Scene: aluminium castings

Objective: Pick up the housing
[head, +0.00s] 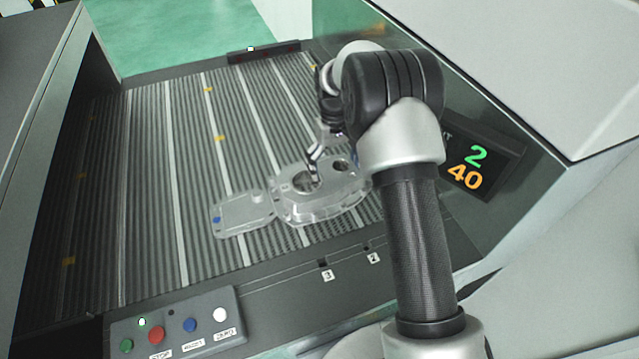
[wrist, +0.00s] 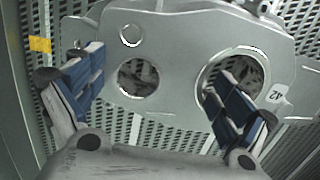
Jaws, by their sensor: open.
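The housing (head: 322,207) is a silver-grey aluminium casting with round openings, lying on the ribbed, slatted bed near its front right. In the wrist view the housing (wrist: 185,50) fills the upper middle, with two large round holes, a smaller one and a label reading 42. My gripper (head: 314,166) is just above the housing in the head view. In the wrist view my gripper (wrist: 152,78) is open, one finger near the housing's left edge, the other over or in the larger right hole. Whether the fingers touch the metal cannot be told.
A flat cover-like casting (head: 246,213) with a blue mark lies just left of the housing. A button panel (head: 180,322) is on the front edge. A display (head: 468,165) showing 2 and 40 is on the right wall. The bed's left side is clear.

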